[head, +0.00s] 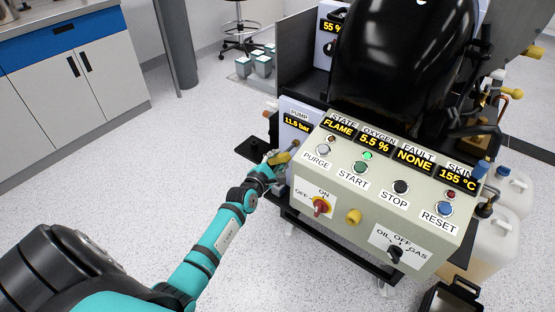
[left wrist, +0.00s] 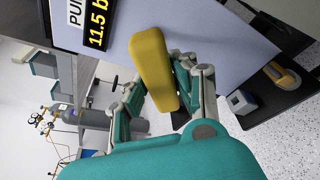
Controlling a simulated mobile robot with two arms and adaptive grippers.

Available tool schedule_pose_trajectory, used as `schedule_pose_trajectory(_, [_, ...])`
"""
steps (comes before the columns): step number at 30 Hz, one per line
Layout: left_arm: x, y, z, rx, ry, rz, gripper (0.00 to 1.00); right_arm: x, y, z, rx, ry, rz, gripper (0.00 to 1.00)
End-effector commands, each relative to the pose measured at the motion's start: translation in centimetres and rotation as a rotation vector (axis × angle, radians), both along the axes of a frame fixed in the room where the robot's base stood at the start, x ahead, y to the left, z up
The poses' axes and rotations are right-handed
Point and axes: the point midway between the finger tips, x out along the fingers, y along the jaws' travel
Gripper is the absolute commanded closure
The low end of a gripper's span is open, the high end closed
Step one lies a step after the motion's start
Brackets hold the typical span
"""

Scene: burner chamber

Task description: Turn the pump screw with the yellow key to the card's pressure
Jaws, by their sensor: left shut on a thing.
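My left gripper (head: 277,163) is shut on the yellow key (head: 284,156) at the pump's side of the burner. In the left wrist view the yellow key (left wrist: 151,58) is a thick yellow bar between the fingers (left wrist: 162,90), close in front of the pale pump panel (left wrist: 215,50). The pump screw is hidden behind the key and gripper, so I cannot tell how the key sits on it. The pump display (head: 296,122) reads 11.5 bar; part of it shows in the left wrist view (left wrist: 97,22). I see no pressure card. My right gripper is not in view.
The control box (head: 375,190) stands right of my left gripper, with the red OFF/ON knob (head: 320,206) and an oil/gas selector (head: 395,253). Its displays read FLAME, 5.5 %, NONE and 155 °C. The black burner body (head: 395,60) rises behind. Floor at left is clear.

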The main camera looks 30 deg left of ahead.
Motion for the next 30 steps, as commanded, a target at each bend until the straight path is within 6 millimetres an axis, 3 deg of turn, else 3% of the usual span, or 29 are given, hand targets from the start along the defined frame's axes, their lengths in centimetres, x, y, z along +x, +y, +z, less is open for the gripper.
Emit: schedule_pose_trajectory(30, [0.03,-0.07,0.0,0.208,-0.017,0.0,1.0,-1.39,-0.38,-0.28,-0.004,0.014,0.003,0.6])
